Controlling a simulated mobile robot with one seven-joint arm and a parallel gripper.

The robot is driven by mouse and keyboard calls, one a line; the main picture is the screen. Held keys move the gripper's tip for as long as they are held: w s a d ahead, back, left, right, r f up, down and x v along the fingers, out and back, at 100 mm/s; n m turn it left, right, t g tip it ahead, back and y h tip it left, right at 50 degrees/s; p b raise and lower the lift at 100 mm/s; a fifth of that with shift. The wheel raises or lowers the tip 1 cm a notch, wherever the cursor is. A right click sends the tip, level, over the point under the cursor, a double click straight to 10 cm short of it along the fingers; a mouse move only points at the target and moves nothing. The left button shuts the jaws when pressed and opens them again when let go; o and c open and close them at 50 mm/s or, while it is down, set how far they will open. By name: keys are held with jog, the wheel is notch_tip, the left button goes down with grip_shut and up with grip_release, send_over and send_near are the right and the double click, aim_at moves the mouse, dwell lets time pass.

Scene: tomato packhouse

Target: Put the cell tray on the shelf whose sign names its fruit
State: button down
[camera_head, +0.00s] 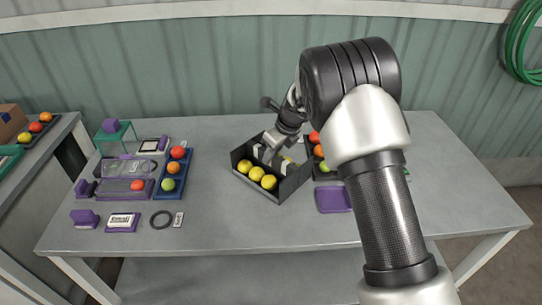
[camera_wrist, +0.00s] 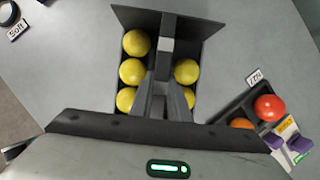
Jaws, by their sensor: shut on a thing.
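The dark cell tray (camera_head: 294,184) stands on or just over the middle of the grey table; I cannot tell whether it touches. Yellow round fruits (camera_head: 268,181) lie in it, and in the wrist view (camera_wrist: 132,70) they sit in two rows either side of a middle bar. The tray's raised end wall (camera_wrist: 140,20) shows at the top of that view. My gripper (camera_head: 273,153) reaches down into the tray, and its fingers (camera_wrist: 165,88) are shut on the middle bar. My gripper hides part of the fruit. No fruit-named shelf sign is readable.
A blue tray (camera_head: 161,190) with red, orange and green fruit stands left, beside purple-trimmed devices, a black ring (camera_head: 161,219) and small labels. Another dark tray (camera_wrist: 228,113) with red and orange fruit is close right. A purple mat (camera_head: 334,199) lies near it. The front middle table is clear.

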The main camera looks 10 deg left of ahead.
jog(key=shift+r, duration=0.1)
jog(key=c, duration=1.7)
grip_release()
jog(key=p+v, duration=0.1)
jog(key=v, duration=1.1)
jog(key=shift+r, duration=0.15)
